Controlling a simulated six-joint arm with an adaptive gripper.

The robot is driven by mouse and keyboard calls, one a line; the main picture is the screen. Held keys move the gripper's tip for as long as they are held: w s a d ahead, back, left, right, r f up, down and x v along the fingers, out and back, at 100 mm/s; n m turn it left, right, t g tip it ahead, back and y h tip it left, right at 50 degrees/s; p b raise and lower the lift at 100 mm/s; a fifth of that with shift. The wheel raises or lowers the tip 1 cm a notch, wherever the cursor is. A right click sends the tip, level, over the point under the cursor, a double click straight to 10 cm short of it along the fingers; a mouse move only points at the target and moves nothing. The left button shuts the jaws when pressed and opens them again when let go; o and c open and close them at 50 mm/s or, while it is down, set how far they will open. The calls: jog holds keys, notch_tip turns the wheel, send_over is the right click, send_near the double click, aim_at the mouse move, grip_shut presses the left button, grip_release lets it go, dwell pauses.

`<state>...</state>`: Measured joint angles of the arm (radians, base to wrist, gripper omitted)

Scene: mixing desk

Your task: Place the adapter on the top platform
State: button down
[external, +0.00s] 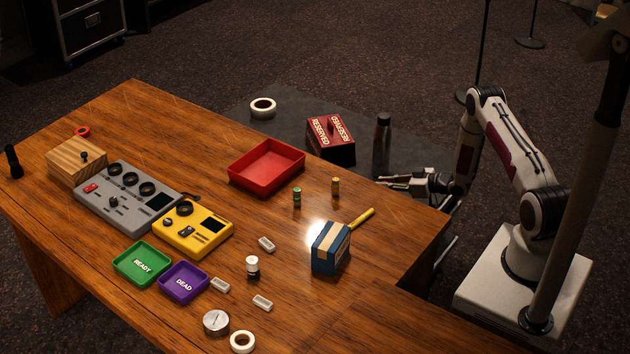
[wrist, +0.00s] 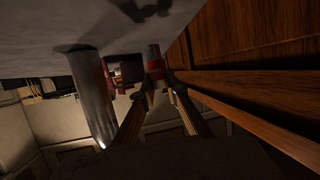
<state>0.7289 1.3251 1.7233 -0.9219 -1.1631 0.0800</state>
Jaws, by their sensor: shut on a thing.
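My gripper (external: 388,182) is beside the table's right edge, low by the dark bottle, and the fingers point left. In the wrist view my gripper (wrist: 158,88) is shut on a small grey cylinder with a red band (wrist: 154,62), apparently the adapter. Its near end is hidden between the fingertips. In the external view the held thing cannot be made out clearly. A wooden block (external: 70,165) with a dark knob is at the table's far left. I cannot tell which surface is the top platform.
The dark bottle (external: 382,140) stands close to my gripper, and a red RESERVED box (external: 335,153) is behind. The wooden table (external: 170,120) carries a red tray (external: 238,181), consoles, a blue box (external: 322,262) and several small parts. A white tape roll (external: 263,104) lies on the dark surface behind.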

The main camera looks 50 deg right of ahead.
jog(key=shift+f, duration=1.7)
jog(key=shift+f, duration=0.15)
jog(key=c, duration=2)
grip_release()
jog(key=shift+s+d+r, duration=0.1)
jog(key=shift+s+r, duration=0.2)
jog(key=shift+s, duration=0.1)
jog(key=v, duration=1.1)
jog(key=shift+s, duration=0.1)
